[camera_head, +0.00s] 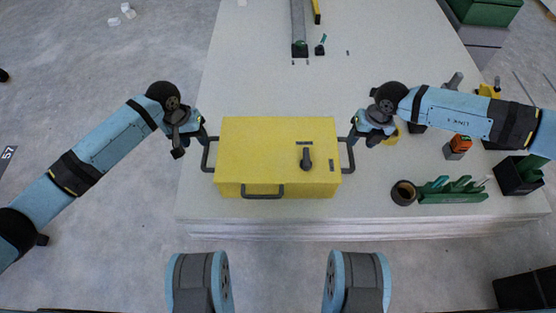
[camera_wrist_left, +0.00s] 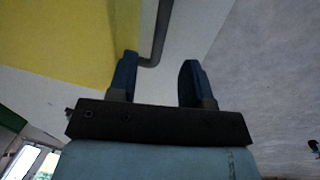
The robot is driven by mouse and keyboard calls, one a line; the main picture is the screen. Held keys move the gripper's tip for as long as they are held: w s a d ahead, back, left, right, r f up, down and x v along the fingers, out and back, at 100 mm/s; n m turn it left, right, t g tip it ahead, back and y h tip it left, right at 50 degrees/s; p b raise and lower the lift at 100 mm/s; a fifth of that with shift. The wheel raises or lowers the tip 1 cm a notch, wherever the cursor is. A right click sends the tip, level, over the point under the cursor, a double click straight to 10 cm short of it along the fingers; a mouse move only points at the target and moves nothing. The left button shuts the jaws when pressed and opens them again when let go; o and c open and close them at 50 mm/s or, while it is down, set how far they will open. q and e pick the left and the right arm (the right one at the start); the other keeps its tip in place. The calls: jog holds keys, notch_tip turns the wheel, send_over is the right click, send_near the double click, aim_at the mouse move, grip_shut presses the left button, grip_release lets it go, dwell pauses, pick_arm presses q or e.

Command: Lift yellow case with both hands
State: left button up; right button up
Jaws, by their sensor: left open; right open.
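The yellow case (camera_head: 262,145) lies on the white table with a dark handle on its left side (camera_head: 206,157), one on its right side (camera_head: 350,158) and one at the front. My left gripper (camera_head: 205,138) is at the upper part of the left handle. In the left wrist view its open fingers (camera_wrist_left: 157,75) point at the dark handle bar (camera_wrist_left: 162,30), which shows between the fingertip lines; the case (camera_wrist_left: 65,35) fills the upper left. My right gripper (camera_head: 354,134) is open at the upper part of the right handle. Its fingertips are small, so contact is unclear.
The white table (camera_head: 270,80) is clear behind the case. At right stand a dark round cup (camera_head: 403,192), a green rack (camera_head: 455,192), an orange and dark block (camera_head: 457,146) and a dark bin (camera_head: 518,176). A long grey bar (camera_head: 298,28) lies at the back.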

aim_at(205, 152)
pick_arm(q)
jog(key=f, duration=0.2)
jog(key=d+f, duration=0.1)
jog(key=f, duration=0.5)
jog(key=shift+d, duration=0.25)
pick_arm(e)
jog(key=f, duration=0.2)
jog(key=a+f, duration=0.1)
jog(key=f, duration=0.5)
jog(key=shift+a, duration=0.25)
pick_arm(q)
grip_shut()
pick_arm(e)
grip_shut()
